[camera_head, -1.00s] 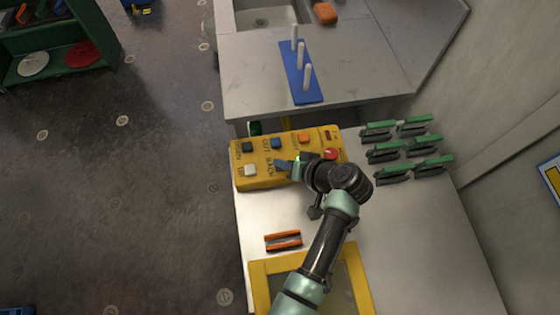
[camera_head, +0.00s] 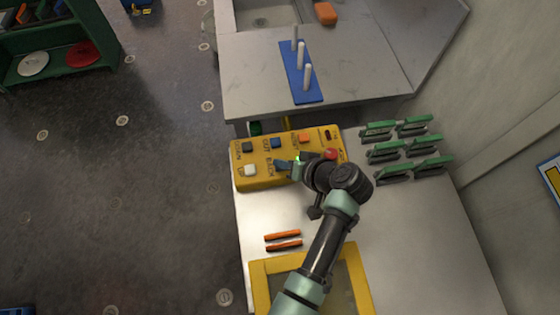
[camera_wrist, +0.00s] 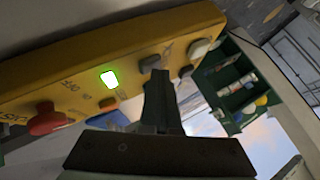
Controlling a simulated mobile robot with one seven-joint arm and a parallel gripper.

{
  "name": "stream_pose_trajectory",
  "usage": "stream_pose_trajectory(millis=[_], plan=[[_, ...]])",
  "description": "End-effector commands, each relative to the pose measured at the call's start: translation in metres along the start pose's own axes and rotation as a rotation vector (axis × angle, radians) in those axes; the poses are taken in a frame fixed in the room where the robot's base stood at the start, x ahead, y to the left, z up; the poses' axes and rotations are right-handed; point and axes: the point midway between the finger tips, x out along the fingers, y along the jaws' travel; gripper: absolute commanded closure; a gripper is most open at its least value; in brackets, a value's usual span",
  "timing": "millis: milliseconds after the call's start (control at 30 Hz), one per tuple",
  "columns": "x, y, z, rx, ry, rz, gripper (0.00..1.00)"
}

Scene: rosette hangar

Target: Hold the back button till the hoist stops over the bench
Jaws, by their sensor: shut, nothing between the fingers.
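A yellow control box (camera_head: 262,182) with labelled buttons lies on the bench (camera_head: 420,240); it also fills the upper left of the wrist view (camera_wrist: 40,75). My gripper (camera_head: 287,166) is shut and empty, its tips at the box face beside the BACK label. The back button is mostly hidden by the fingers, and I cannot tell how far it is pressed. In the wrist view the shut fingers (camera_wrist: 158,85) reach the box edge among the buttons. A green light (camera_wrist: 109,82) glows on the box. The hoist is not recognisable in any view.
A red mushroom button (camera_wrist: 47,120) is on the box near my gripper. Green-handled tools (camera_head: 400,150) stand to the right. Two orange bars (camera_head: 283,240) and a yellow frame (camera_head: 258,285) lie nearer. A blue peg base (camera_head: 303,85) stands on the far counter.

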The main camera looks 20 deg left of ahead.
Motion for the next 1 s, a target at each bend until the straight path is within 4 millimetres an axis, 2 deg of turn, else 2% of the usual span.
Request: stream_pose_trajectory(millis=[267, 600, 1000], plan=[[-0.001, -0.001, 0.000, 0.001, -0.002, 0.000, 1.00], [-0.013, -0.010, -0.009, 0.001, -0.001, 0.000, 1.00], [-0.015, -0.011, -0.011, 0.000, 0.000, 0.000, 1.00]])
